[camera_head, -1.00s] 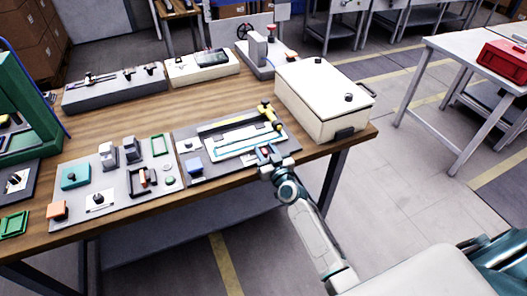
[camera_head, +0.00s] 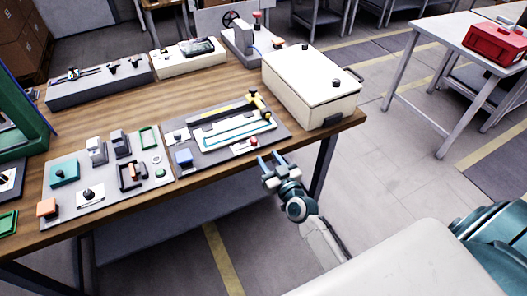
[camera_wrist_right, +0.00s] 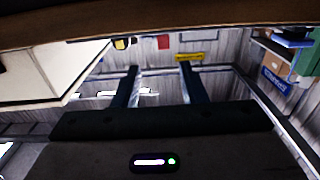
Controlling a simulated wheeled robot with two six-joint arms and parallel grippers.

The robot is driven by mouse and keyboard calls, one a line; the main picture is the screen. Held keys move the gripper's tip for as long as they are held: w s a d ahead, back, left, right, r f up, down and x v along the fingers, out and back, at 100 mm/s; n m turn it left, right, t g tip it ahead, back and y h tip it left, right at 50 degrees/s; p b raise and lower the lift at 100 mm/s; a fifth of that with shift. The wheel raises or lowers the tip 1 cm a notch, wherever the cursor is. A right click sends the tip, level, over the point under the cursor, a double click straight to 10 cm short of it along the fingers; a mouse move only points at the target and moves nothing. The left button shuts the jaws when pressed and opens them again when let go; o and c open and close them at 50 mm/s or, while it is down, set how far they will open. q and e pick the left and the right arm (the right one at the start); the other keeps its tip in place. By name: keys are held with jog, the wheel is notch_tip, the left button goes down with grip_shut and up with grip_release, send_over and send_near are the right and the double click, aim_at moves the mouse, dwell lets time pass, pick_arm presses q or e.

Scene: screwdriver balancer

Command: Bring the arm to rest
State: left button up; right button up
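My right gripper (camera_head: 272,164) is just off the front edge of the wooden workbench (camera_head: 225,178), near its right end. Its two fingers stand apart with nothing between them. They also show apart and empty in the right wrist view (camera_wrist_right: 160,72), with a wall beyond and the bench's edge along the top. The right arm runs from the gripper down to the lower right in the head view. My left gripper is not in view.
A grey board with a yellow-handled tool (camera_head: 258,100) and a white box (camera_head: 312,95) lie on the bench nearby. A board of small parts (camera_head: 105,200) is at the left. A table with a red toolbox (camera_head: 495,42) stands right. Floor right of the bench is clear.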

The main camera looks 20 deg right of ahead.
jog(key=shift+s, duration=0.35)
jog(key=s+d+f+g, duration=0.1)
jog(key=s+f+g, duration=0.3)
jog(key=f, duration=0.7)
jog(key=s+f+g, duration=0.2)
jog(key=s+f, duration=0.4)
jog(key=f, duration=0.6)
jog(key=s+d+f+g, duration=0.1)
jog(key=s+f+g, duration=0.2)
jog(key=s+f, duration=0.55)
jog(key=s+d+f+g, duration=0.1)
jog(key=s+f+g, duration=0.1)
jog(key=s+f, duration=0.4)
jog(key=s+d+f+g+h, duration=0.1)
jog(key=s+f+g, duration=0.2)
jog(key=s+f, duration=0.4)
jog(key=s+d+f+g, duration=0.1)
jog(key=s+f, duration=0.6)
jog(key=s, duration=0.9)
jog(key=shift+s+g, duration=0.4)
jog(key=shift+g, duration=0.5)
jog(key=shift+r, duration=0.1)
